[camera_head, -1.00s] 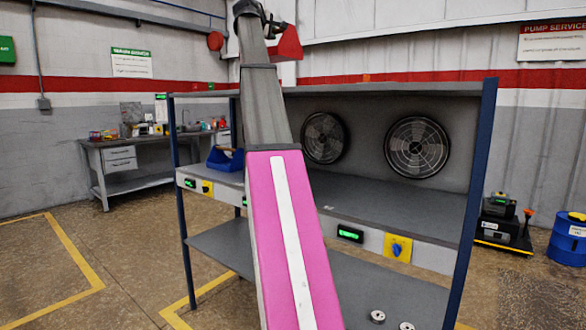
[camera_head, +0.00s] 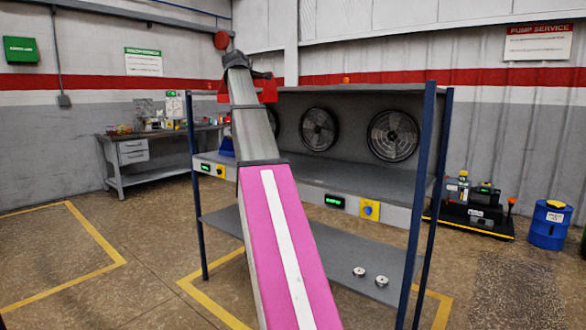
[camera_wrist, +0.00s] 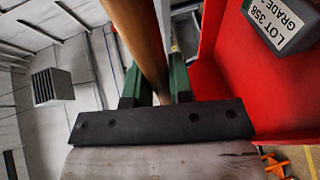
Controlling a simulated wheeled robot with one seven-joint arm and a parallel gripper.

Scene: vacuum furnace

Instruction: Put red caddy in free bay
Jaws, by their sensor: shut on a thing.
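The red caddy (camera_head: 264,88) is held up at the top of my arm in the head view, in front of the rack's top edge. My arm hides its middle. In the wrist view its red wall (camera_wrist: 285,95) fills the right side, with a grey block labelled "LOT 358" (camera_wrist: 283,22) in it. My gripper (camera_wrist: 156,85) has its green fingers shut on the caddy's round wooden handle (camera_wrist: 140,35). The rack's upper shelf (camera_head: 365,182) is bare on the right, before two round fans. A blue caddy (camera_head: 227,147) stands on its left part, partly hidden by my arm.
The rack has blue posts (camera_head: 416,205) and a front strip with green displays and yellow switches. A workbench (camera_head: 150,158) stands back left. A pump unit (camera_head: 470,215) and a blue drum (camera_head: 549,224) stand right.

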